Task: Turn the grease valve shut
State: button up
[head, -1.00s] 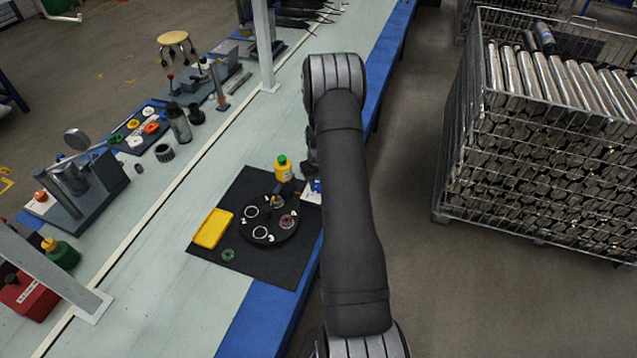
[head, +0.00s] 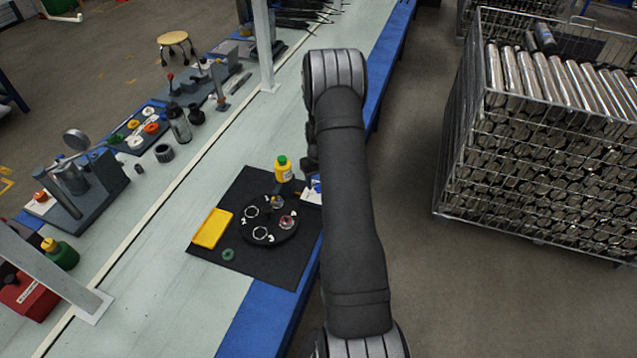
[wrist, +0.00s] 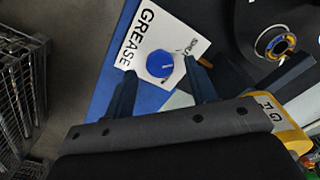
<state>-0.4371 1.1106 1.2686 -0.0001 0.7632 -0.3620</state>
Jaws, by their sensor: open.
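The grease valve is a round blue knob (wrist: 160,64) on a white card (wrist: 185,37) lettered GREASE and SHUT, seen in the wrist view. My gripper (wrist: 159,76) is open, with one dark blue finger on each side of the knob in that picture. I cannot tell whether either finger touches it or how high the tips are above it. In the head view the card (head: 311,197) shows only in part beside my arm, which hides most of the gripper.
A black round fixture (head: 268,221) with rings stands on the dark mat (head: 262,276), beside a yellow tray (head: 212,228). A yellow bottle (head: 283,170) with a green cap stands close to the card. A wire crate of metal tubes (head: 545,140) stands across the aisle.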

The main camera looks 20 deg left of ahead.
notch_tip(320, 180, up, 16)
dwell(0.3)
jog(key=shift+f, duration=0.15)
notch_tip(320, 180, down, 17)
jog(key=shift+f, duration=0.15)
dwell(0.6)
